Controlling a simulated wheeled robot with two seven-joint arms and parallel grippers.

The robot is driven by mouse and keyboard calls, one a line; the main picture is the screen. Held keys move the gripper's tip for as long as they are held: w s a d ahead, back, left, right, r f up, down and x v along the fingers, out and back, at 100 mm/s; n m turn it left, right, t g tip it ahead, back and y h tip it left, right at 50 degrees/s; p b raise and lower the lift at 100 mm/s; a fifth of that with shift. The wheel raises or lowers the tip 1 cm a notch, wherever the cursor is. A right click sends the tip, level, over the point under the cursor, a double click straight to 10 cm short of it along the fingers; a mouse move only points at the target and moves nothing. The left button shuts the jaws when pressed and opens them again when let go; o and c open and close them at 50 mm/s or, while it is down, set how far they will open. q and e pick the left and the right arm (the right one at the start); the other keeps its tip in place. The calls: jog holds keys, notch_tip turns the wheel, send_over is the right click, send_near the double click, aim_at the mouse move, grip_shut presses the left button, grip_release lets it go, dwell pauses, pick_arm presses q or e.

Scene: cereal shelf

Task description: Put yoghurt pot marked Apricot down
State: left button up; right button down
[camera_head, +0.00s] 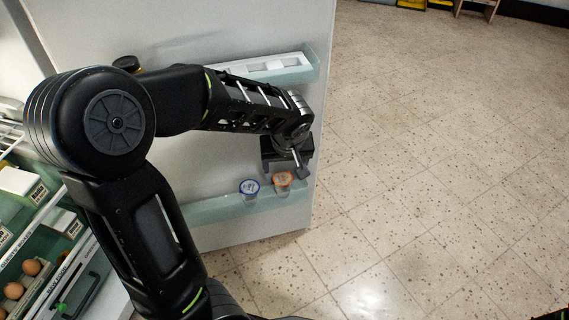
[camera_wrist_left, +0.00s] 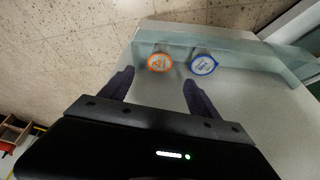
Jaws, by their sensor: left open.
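Two small yoghurt pots stand side by side on the lower pale green door shelf (camera_head: 219,207). One has an orange-rimmed lid (camera_head: 283,179) and the other a blue-rimmed lid (camera_head: 249,187). Their print is too small to read, so I cannot confirm which is Apricot. In the left wrist view the orange-lidded pot (camera_wrist_left: 159,62) and the blue-lidded pot (camera_wrist_left: 203,65) both show beyond the fingers. My left gripper (camera_wrist_left: 158,80) is open and empty, apart from both pots. In the head view the left gripper (camera_head: 291,170) is just above and behind the orange-lidded pot.
An upper door shelf (camera_head: 308,72) holds a white tray (camera_head: 262,67) above my wrist. The white door panel (camera_head: 240,30) stands behind my arm. Eggs (camera_head: 32,268) and cartons (camera_head: 22,184) sit on shelves at left. The tiled floor (camera_head: 440,150) at right is clear.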

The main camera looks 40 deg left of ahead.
dwell(0.6)
pick_arm(q)
jog(key=s+d+f+m+g+h, duration=0.1)
jog(key=s+d+f+m+h, duration=0.15)
jog(key=d+f, duration=0.65)
jog(key=s+d+f+m+g+h, duration=0.1)
jog(key=s+d+f+m+h, duration=0.15)
jog(key=d+f, duration=0.65)
jog(key=s+d+f+m+h, duration=0.1)
jog(key=s+d+f, duration=0.6)
jog(key=s+f, duration=0.3)
jog(key=shift+s+f+h, duration=0.2)
jog(key=shift+f+h, duration=0.1)
jog(key=shift+f, duration=0.3)
